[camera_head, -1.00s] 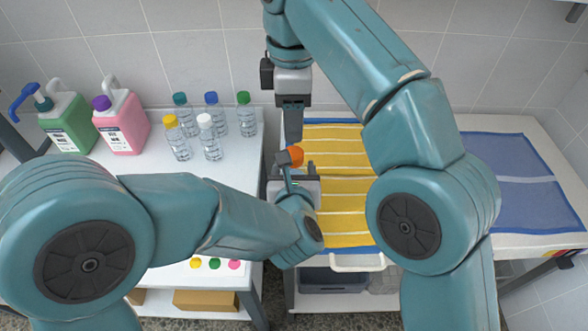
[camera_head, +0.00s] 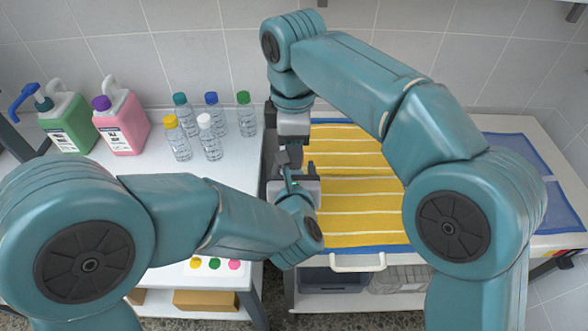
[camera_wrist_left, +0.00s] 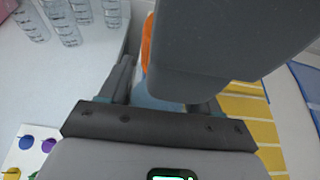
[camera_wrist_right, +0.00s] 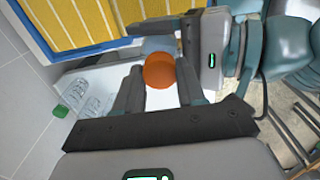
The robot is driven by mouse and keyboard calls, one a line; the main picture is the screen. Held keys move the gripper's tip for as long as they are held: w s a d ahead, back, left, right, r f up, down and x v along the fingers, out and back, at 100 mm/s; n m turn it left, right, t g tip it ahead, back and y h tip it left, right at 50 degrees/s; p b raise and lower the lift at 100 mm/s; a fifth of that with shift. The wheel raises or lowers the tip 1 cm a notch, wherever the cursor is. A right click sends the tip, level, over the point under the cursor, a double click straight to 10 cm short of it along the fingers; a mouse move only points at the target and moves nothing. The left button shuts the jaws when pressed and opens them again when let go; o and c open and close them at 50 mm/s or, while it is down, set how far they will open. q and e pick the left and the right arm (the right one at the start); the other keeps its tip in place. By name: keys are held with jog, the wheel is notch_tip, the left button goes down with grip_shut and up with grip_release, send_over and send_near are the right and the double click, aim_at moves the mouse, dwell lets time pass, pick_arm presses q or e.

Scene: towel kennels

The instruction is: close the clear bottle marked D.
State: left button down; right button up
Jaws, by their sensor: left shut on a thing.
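My right gripper (camera_head: 290,155) is right above the left one, pointing down. In the right wrist view its two fingers stand on either side of the cap, with gaps showing, so it looks open. In the head view the bottle and cap are hidden behind the grippers. No letter D is legible.
Several capped bottles, one with a white cap (camera_head: 209,137), stand on the white table at left. A yellow striped towel (camera_head: 358,190) lies right of the grippers. Both arms are close together.

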jog(key=c, duration=0.5)
jog(key=m, duration=0.3)
jog(key=o, duration=1.1)
jog(key=shift+o, duration=0.2)
